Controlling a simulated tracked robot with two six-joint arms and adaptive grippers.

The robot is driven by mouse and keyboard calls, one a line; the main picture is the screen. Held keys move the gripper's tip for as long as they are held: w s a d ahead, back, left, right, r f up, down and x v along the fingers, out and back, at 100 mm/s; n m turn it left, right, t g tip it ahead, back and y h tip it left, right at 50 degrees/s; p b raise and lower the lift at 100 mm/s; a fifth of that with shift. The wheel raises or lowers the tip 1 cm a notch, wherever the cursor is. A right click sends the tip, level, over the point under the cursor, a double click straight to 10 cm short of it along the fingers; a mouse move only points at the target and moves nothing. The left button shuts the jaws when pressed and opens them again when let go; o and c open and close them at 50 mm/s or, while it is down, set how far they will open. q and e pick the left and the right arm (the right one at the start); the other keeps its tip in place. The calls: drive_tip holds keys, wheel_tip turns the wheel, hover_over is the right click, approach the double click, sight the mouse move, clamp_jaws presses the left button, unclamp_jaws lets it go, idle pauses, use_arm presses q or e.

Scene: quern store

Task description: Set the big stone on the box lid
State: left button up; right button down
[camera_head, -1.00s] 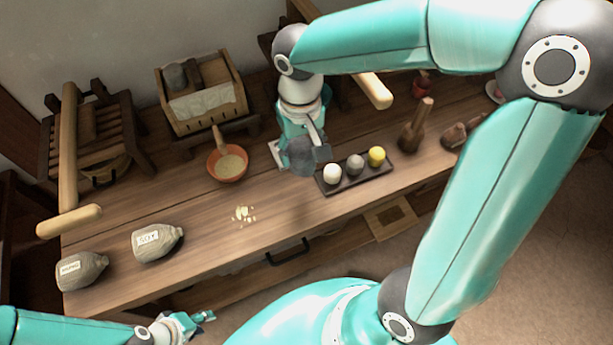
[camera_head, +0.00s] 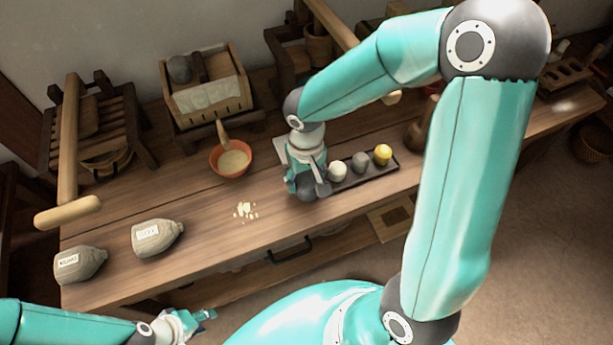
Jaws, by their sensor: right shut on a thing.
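My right gripper (camera_head: 308,187) is low at the left end of the dark tray, just above or at the table top. It is shut on a rounded dark grey stone (camera_head: 307,194), partly hidden by the fingers. The wooden box (camera_head: 212,115) stands on a low stand at the back left, with white cloth over its front part. Another grey stone (camera_head: 180,69) and a wooden piece (camera_head: 201,67) show at its top; I cannot tell which part is the lid. My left gripper (camera_head: 203,316) is at the bottom left, off the table; its fingers are too small to judge.
The dark tray (camera_head: 357,180) holds a white, a grey and a yellow ball. An orange bowl (camera_head: 231,160) with a handle stands left of my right gripper. Pale crumbs (camera_head: 245,210) and two labelled sacks (camera_head: 157,237) lie at the front left. A wooden rack (camera_head: 92,125) stands far left.

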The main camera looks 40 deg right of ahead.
drive_tip(key=shift+f, duration=0.1)
drive_tip(key=shift+c, duration=1.4)
unclamp_jaws()
